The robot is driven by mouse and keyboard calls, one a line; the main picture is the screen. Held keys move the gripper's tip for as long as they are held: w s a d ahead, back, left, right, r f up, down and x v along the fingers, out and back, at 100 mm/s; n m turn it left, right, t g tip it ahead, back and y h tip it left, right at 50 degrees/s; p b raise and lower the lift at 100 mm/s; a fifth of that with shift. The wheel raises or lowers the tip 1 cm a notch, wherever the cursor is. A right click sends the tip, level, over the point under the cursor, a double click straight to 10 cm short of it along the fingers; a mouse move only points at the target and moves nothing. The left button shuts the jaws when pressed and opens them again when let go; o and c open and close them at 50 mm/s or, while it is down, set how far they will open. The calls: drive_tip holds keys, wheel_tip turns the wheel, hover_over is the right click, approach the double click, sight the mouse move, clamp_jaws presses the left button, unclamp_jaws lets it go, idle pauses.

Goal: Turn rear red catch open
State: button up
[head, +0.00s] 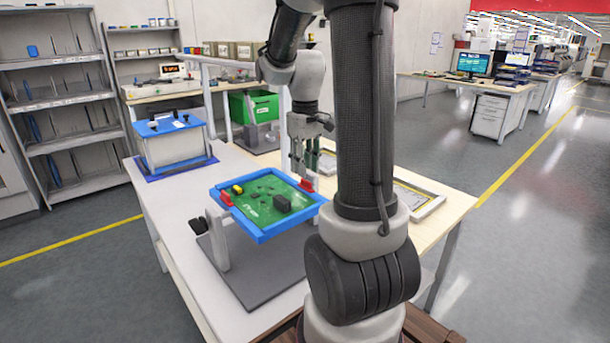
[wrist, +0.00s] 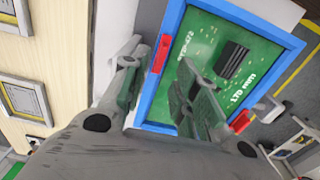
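A blue frame (head: 262,236) holds a green circuit board (head: 262,190) on a tilted stand on the table. One red catch (head: 306,184) is on the frame's right side in the head view, and another red catch (head: 226,198) is on its left side. My gripper (head: 301,170) hangs just above the right-hand catch, its fingers apart and empty. In the wrist view, one red catch (wrist: 160,53) lies along the frame edge, beyond and between the open fingers. The other red catch (wrist: 240,121) shows at lower right, past the right finger. I cannot tell whether the fingers touch anything.
A blue-topped box fixture (head: 168,126) stands at the table's back left. A green bin (head: 262,105) sits behind. Framed panels (head: 420,198) lie on the wooden surface to the right. A dark base plate (head: 250,270) lies under the stand. The white table front left is clear.

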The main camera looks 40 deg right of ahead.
sight(305, 180)
wheel_tip(305, 180, up, 8)
idle(0.7)
